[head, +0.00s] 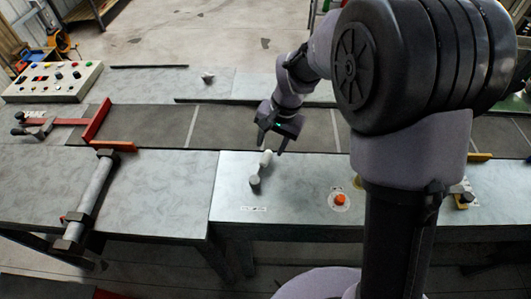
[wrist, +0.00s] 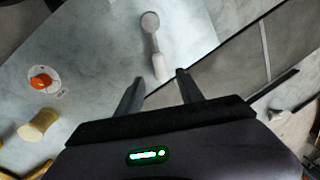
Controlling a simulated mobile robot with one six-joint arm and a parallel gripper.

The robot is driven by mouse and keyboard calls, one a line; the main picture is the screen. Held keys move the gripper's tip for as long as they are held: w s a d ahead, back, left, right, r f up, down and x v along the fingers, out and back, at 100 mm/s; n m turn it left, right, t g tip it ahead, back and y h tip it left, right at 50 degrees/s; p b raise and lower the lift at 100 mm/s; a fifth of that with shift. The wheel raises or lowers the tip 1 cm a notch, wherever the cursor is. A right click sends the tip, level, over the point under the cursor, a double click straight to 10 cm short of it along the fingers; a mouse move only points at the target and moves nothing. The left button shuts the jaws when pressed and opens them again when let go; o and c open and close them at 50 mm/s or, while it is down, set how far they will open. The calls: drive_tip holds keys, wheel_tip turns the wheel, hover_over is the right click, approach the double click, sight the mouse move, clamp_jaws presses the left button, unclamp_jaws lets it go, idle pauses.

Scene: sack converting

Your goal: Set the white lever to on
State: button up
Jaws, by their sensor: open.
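The white lever (head: 265,159) stands on the grey table top just below my gripper in the head view. Its round grey base (head: 254,182) is nearer the camera, and the pale handle points away toward the belt. In the wrist view the lever (wrist: 154,47) runs from its base at the top down to the handle end between my fingertips. My gripper (head: 271,149) is open and empty; it also shows in the wrist view (wrist: 160,76). I cannot tell whether the fingers touch the handle. A small label (head: 253,208) lies by the base, too small to read.
An orange button (head: 340,199) sits on a white disc to the right, with a beige knob (wrist: 38,124) near it. A dark belt (head: 230,127) runs behind the table. A red-and-orange guide (head: 98,122) and a button panel (head: 52,81) are at left.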

sight(266, 158)
drive_tip(key=f, duration=0.2)
drive_tip(key=a+f+b, duration=0.1)
drive_tip(key=f, duration=0.3)
drive_tip(key=shift+w+a+f, duration=0.15)
drive_tip(key=shift+w+f, duration=0.1)
drive_tip(key=shift+f, duration=0.15)
clamp_jaws()
idle(0.9)
